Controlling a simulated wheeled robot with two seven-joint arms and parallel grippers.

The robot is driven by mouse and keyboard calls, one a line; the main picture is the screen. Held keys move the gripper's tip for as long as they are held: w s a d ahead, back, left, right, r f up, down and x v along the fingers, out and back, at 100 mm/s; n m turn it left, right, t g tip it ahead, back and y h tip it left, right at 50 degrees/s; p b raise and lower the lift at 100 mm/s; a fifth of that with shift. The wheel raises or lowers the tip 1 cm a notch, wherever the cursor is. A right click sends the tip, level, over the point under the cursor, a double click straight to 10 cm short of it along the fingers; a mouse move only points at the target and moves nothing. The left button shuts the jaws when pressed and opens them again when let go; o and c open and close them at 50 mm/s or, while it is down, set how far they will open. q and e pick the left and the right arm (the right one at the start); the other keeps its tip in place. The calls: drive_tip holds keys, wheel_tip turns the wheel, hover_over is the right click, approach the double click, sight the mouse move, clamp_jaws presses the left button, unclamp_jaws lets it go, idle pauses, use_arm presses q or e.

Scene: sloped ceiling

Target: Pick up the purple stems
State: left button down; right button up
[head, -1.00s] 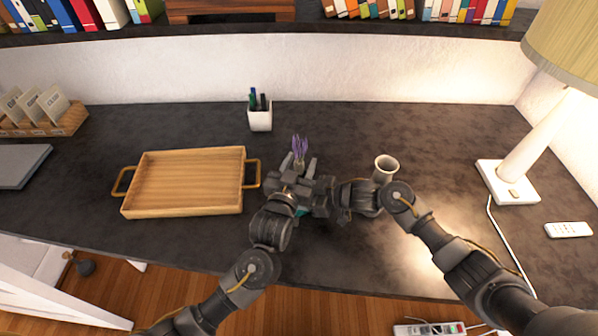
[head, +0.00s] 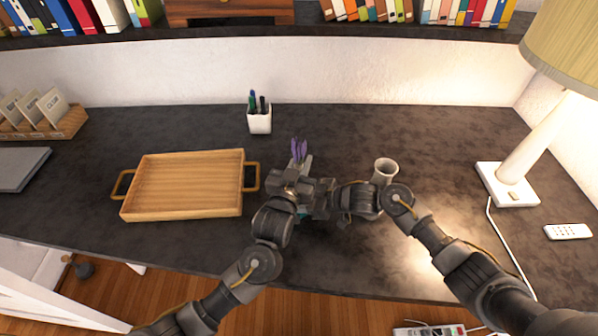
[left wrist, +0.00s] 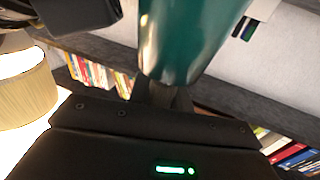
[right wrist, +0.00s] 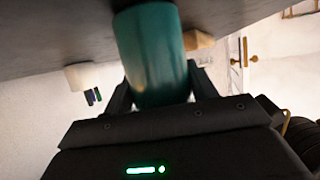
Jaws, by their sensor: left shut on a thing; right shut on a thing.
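The purple stems (head: 299,150) stand upright near the middle of the desk in the head view. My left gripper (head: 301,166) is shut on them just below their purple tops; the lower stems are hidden. The teal vase (head: 303,216) shows only as a small patch beneath my grippers in the head view. It fills the upper middle of the left wrist view (left wrist: 185,40). In the right wrist view, my right gripper (right wrist: 155,95) is shut around the vase (right wrist: 153,55), with one finger on each side. The left fingers (left wrist: 165,95) look close together in the left wrist view.
A wooden tray (head: 185,187) lies left of the grippers. A white pen cup (head: 260,120) stands behind them, and a pale cup (head: 385,171) stands close to my right arm. A lamp (head: 508,184) is at the right. The desk's back right is clear.

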sight(298, 151)
use_arm(q)
drive_tip(key=shift+r, duration=0.1)
wheel_tip(298, 151, up, 10)
idle(0.4)
use_arm(e)
drive_tip(key=o, duration=1.2)
drive_tip(key=v, duration=0.7)
drive_tip(key=shift+s+d, duration=0.15)
drive_tip(key=shift+d, duration=0.05)
drive_tip(key=shift+r, duration=0.1)
